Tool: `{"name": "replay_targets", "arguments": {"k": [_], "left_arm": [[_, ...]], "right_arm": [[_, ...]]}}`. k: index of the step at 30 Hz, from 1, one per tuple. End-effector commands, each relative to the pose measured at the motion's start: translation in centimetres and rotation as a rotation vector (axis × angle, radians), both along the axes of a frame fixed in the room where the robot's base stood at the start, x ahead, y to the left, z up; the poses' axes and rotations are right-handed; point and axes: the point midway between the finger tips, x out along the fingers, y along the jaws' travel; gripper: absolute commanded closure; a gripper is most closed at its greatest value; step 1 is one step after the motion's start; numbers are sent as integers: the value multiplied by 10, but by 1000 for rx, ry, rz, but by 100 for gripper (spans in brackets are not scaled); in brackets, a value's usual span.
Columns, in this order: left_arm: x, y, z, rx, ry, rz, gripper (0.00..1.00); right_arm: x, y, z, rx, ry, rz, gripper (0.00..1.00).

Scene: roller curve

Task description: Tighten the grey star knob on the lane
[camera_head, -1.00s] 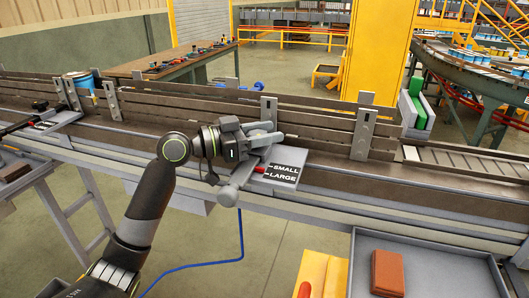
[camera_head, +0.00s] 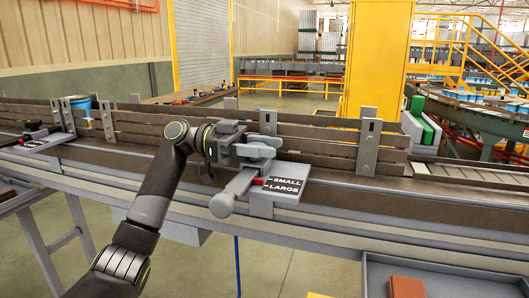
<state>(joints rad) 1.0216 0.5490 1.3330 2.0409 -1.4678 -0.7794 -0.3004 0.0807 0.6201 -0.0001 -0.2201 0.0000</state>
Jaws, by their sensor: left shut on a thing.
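My left gripper (camera_head: 256,151) reaches in from the left and is at the lane's near rail, shut on a grey lobed part that I take to be the star knob (camera_head: 269,144). The fingers and wrist hide much of the knob, so its seating cannot be seen. Just below are a grey slide bar with a rounded grey handle (camera_head: 223,204) and a red pointer (camera_head: 257,182). The pointer is beside the SMALL mark on the scale plate (camera_head: 285,197). My right gripper is not in view.
The lane's long rails (camera_head: 320,150) run across the view, with upright slotted brackets (camera_head: 369,147). A second black knob (camera_head: 35,129) and plate are at the far left. A grey tray (camera_head: 440,275) with a brown block (camera_head: 407,287) is at the bottom right.

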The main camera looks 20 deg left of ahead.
Motion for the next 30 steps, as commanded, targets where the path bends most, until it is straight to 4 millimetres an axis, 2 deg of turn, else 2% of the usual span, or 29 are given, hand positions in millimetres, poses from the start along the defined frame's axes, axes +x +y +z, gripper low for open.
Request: {"name": "replay_targets", "arguments": {"k": [1,18,19,23,24,30], "left_arm": [[1,0,5,-7,-5,-8,81],[0,0,7,-7,-6,-41,81],[0,0,6,-7,-6,-41,57],[0,0,5,-6,-5,-41,40],[0,0,5,-5,-4,-41,36],[0,0,3,-3,-3,-42,36]], "right_arm": [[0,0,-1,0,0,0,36],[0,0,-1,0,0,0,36],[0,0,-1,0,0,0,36],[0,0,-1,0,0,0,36],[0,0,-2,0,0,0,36],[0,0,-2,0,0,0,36]]}}
